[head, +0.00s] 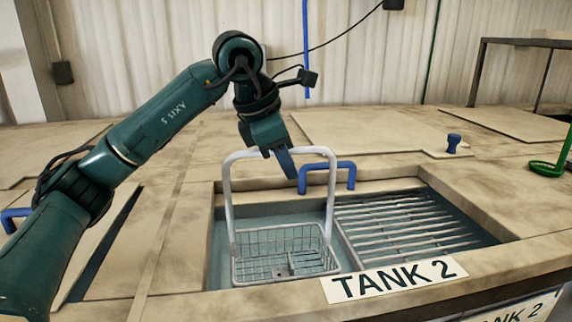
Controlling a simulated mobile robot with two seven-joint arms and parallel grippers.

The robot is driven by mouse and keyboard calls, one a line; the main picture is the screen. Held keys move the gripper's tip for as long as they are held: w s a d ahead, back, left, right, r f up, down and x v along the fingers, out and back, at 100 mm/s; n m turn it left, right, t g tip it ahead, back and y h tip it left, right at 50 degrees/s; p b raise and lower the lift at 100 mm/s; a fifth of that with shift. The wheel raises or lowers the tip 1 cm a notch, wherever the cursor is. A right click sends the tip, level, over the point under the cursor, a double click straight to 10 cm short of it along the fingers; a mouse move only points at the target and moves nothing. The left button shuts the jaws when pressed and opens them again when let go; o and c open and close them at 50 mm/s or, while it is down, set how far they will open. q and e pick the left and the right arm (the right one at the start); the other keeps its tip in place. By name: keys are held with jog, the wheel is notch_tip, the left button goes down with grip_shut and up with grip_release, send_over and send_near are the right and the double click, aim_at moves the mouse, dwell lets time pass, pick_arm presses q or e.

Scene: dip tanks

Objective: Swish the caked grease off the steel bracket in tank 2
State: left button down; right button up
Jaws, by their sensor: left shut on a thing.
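My left gripper (279,158) is shut on the top bar of the tall pale handle (228,200) of a wire basket (250,270). The basket hangs upright inside the left part of the tank 2 opening. A small grey piece, seemingly the steel bracket (281,271), lies on the basket floor; grease on it is too small to make out. Tank 2 (222,225) has teal liquid or lining around the basket; I cannot tell how deep the basket sits. A white "TANK 2" sign (394,281) marks its front edge. My right gripper is not in view.
A slatted drain rack (415,228) fills the right part of the opening. A blue U-shaped handle (345,165) stands at the back edge, close to my gripper. A blue knob (453,143) and a green tool (550,167) are further right. Flat covers (370,131) lie behind.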

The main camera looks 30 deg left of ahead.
pick_arm(q)
notch_tip(320, 180, up, 9)
jog(key=p, duration=0.6)
jog(key=shift+f, duration=0.15)
jog(key=shift+r, duration=0.35)
notch_tip(320, 180, up, 4)
jog(key=shift+r, duration=0.25)
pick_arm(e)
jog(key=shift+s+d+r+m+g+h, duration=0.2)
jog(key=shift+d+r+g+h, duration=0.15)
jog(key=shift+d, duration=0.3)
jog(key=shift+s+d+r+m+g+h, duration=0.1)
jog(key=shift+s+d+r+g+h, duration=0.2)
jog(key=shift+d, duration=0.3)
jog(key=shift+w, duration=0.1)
